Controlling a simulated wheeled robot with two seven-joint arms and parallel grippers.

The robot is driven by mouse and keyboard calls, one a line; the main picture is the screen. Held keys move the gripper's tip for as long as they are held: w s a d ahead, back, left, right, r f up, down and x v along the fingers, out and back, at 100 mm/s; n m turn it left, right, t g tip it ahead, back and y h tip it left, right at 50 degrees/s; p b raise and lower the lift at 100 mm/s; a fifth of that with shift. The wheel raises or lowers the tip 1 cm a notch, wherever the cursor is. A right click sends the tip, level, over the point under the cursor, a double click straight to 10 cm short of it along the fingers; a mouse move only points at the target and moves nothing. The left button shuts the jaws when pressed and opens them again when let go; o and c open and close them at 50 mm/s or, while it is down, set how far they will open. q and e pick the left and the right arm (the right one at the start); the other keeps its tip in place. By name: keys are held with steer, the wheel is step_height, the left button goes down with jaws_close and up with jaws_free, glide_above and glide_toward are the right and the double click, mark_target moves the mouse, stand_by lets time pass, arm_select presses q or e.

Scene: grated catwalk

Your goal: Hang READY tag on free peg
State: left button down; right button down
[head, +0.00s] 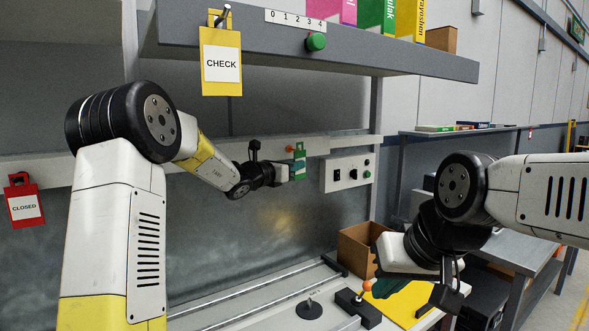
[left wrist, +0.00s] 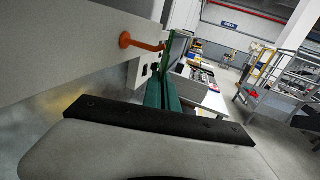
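The green tag (head: 299,164) is upright at the tip of my left gripper (head: 292,172), which is shut on its lower part; its lettering is too small to read. In the left wrist view the tag (left wrist: 176,45) is nearly edge-on. The orange peg (head: 290,150) sticks out from the rail, and in the left wrist view the peg (left wrist: 142,44) reaches the tag's upper part. I cannot tell whether it passes through the tag's opening. A yellow CHECK tag (head: 221,78) and a red CLOSED tag (head: 23,219) hang to the left. My right gripper (head: 415,285) is low at the right, fingers unclear.
A switch box (head: 348,171) is mounted just right of the green tag. A shelf (head: 340,51) overhangs above. Below are a cardboard box (head: 356,249), an orange-knobbed lever (head: 362,290) and a yellow surface (head: 406,302) near my right gripper.

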arm_select(q)
steer(key=shift+s+d, duration=0.1)
steer(key=shift+s, duration=0.05)
steer(key=shift+s+d, duration=0.55)
steer(key=shift+s, duration=0.25)
steer(key=shift+s+d, duration=0.5)
steer(key=shift+s, duration=0.3)
steer(key=shift+s, duration=0.15)
